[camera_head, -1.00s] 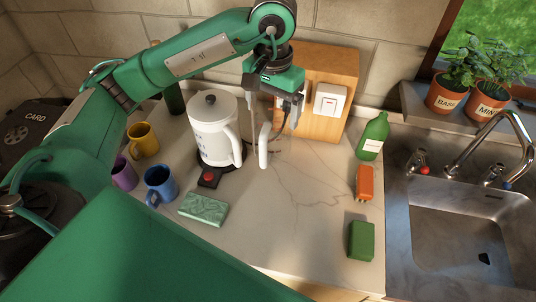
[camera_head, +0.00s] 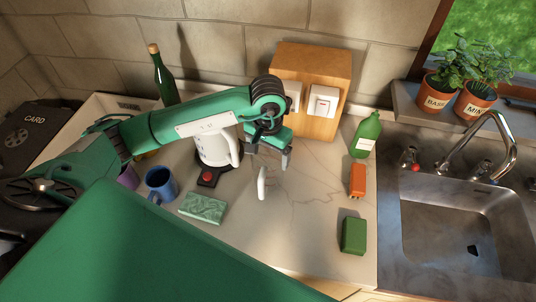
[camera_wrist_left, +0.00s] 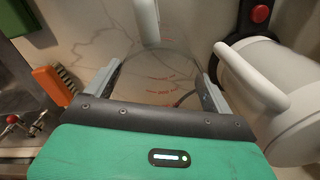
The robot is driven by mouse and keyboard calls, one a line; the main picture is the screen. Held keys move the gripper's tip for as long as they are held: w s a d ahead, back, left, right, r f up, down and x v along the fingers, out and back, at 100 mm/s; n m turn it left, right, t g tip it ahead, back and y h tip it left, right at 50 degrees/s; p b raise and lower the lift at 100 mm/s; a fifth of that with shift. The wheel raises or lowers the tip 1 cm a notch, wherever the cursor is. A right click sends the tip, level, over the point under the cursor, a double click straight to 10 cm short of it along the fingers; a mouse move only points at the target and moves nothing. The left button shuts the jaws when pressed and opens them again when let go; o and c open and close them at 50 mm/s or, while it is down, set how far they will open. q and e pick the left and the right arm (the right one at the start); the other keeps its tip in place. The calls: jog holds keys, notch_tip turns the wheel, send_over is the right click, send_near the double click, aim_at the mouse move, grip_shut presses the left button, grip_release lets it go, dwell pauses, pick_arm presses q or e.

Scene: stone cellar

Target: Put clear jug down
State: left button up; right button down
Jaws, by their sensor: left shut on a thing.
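The clear jug (camera_head: 262,184) is see-through, so in the head view mostly its white handle shows, over the middle of the counter. My left gripper (camera_head: 268,157) is shut on the jug, fingers pointing down. In the left wrist view the jug (camera_wrist_left: 150,75) shows between the two fingers (camera_wrist_left: 160,82), with red markings and its white handle at the top. I cannot tell whether its base touches the counter. My right gripper is not in view.
The marble counter (camera_head: 315,220) is clear to the jug's right and front. A white kettle (camera_head: 215,148) stands close to its left. The sink (camera_head: 460,225) is right.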

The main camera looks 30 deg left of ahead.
pick_arm(q)
jog(key=shift+f, duration=1.25)
jog(key=shift+f, duration=0.1)
jog(key=o, duration=1.3)
jog(key=shift+c, duration=0.2)
